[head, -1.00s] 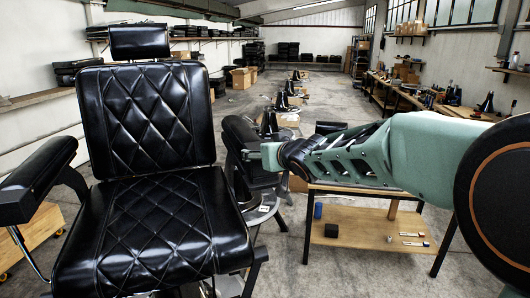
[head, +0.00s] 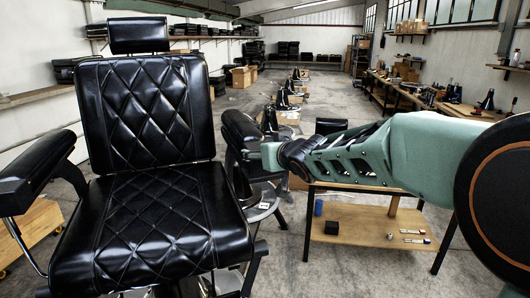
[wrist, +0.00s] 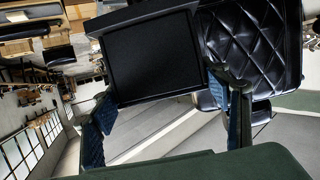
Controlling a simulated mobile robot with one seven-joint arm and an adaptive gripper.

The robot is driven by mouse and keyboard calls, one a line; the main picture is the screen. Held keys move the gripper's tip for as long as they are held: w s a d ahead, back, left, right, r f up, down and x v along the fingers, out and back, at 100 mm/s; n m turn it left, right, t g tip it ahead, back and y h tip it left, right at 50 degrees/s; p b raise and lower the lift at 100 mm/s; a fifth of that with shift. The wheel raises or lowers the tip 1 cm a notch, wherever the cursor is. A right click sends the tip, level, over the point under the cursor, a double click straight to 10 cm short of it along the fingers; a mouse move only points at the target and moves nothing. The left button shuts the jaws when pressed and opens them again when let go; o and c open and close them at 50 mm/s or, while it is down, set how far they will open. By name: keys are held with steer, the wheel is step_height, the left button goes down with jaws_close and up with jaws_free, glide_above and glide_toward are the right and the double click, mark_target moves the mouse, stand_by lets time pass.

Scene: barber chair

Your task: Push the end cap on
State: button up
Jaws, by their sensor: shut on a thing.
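The black quilted barber chair (head: 150,110) fills the left of the head view. Its right-hand armrest (head: 238,130) lies at the tip of my arm, partly hidden. My gripper (head: 262,156) is at the near end of that armrest, its fingers hard to make out there. In the wrist view, my gripper (wrist: 165,118) has its two fingers on either side of a dark rectangular piece (wrist: 150,60), which appears to be the end cap. The gripper is shut on it. I cannot tell whether the piece touches the armrest or how far it is seated.
A low wooden table (head: 365,226) stands below my arm, with a blue cylinder (head: 318,208), a black block (head: 331,228) and small parts on its lower shelf. Workbenches (head: 400,90) line the right wall.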

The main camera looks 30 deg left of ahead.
steer(key=shift+f, duration=0.15)
steer(key=o, duration=1.4)
steer(key=shift+c, duration=0.2)
steer(key=v, duration=1.2)
steer(key=shift+d, duration=0.1)
